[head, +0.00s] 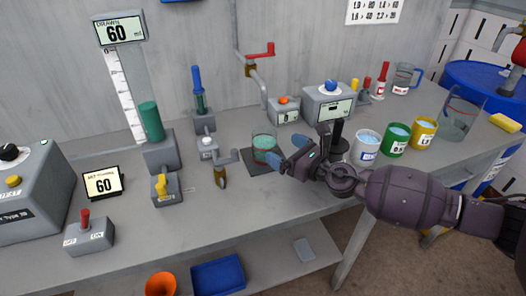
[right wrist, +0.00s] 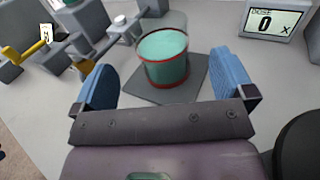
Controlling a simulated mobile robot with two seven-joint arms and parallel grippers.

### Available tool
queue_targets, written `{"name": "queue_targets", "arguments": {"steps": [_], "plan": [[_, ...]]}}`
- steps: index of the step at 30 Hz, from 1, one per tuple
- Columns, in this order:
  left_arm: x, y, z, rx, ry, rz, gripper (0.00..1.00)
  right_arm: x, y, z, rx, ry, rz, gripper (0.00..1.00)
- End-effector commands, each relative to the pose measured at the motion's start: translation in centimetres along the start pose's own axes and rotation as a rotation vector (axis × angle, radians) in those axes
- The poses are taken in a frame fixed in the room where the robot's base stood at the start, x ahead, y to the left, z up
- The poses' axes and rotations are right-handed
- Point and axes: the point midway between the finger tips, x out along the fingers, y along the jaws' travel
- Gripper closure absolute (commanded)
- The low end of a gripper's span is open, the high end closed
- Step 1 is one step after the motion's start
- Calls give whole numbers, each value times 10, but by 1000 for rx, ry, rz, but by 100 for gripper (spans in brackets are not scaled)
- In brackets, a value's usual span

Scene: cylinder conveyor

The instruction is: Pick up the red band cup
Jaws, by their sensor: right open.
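The red band cup (head: 265,147) is a clear cup with green contents and a red band. It stands upright on a dark square pad (head: 252,167) near the middle of the bench. In the right wrist view the cup (right wrist: 165,58) sits ahead, roughly between the blue fingers and beyond their tips. My right gripper (head: 287,153) is open and empty, just to the right of the cup; its two blue fingers also show in the right wrist view (right wrist: 168,80). My left gripper is not in view.
A valve spout (head: 222,172) stands left of the pad. A grey dose display box (head: 284,110) is behind it. White, green and yellow cups (head: 367,146) and a clear jug (head: 460,115) stand to the right. Bare bench (head: 170,228) lies in front.

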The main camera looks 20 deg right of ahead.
Motion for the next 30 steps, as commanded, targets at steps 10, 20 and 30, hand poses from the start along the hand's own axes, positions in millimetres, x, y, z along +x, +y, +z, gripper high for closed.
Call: {"name": "queue_targets", "arguments": {"steps": [10,20,30], "plan": [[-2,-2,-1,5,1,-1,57,26,0,9,-4,-10,1,0],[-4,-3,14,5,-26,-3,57,65,-1,8,-4,-8,0,0],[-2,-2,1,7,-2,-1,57,69,-1,8,-4,-8,0,5]]}}
